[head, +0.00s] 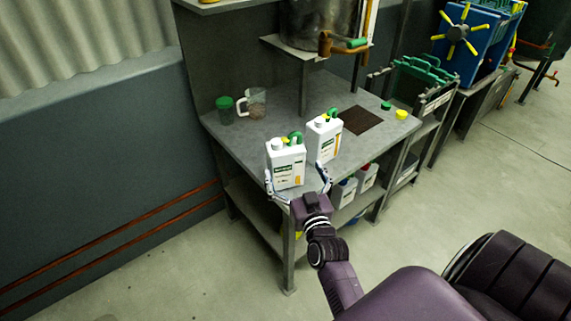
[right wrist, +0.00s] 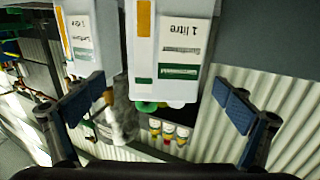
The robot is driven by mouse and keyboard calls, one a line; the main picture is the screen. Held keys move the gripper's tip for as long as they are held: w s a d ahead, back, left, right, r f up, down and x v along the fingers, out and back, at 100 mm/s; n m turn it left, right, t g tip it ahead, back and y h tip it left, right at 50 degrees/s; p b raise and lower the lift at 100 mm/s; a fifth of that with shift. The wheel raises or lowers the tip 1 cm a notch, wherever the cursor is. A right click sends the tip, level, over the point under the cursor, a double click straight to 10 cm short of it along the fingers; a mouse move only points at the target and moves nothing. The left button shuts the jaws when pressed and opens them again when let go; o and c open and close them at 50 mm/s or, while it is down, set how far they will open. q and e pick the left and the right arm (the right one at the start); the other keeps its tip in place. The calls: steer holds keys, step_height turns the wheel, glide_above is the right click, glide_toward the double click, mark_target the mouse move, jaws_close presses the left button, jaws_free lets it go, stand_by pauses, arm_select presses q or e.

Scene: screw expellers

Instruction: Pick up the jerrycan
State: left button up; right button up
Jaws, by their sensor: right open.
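The nearer jerrycan (head: 285,164) is at the table's front edge. The other jerrycan (head: 324,138) stands just behind it to the right. My right gripper (head: 297,184) is open, with one finger on each side of the nearer jerrycan's lower part. In the right wrist view this jerrycan (right wrist: 170,45) appears upside down between the spread finger pads, with gaps at both sides. The other jerrycan (right wrist: 81,38) shows at the left there. My left gripper is not in view.
A green-lidded jar (head: 226,111) and a clear jug (head: 253,103) stand at the back left. A dark square plate (head: 360,120), a green cap (head: 386,105) and a yellow cap (head: 401,115) lie on the right. More containers (head: 345,191) are on the lower shelf.

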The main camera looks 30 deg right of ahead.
steer(key=shift+a+x, duration=0.15)
steer(key=shift+x, duration=1.45)
steer(key=shift+a+x, duration=0.15)
steer(key=shift+x, duration=1.4)
steer(key=shift+c, duration=0.4)
steer(key=c, duration=1.5)
steer(key=shift+r, duration=0.1)
steer(key=shift+c, duration=0.5)
steer(key=shift+w+p, duration=0.1)
steer(key=shift+p, duration=0.2)
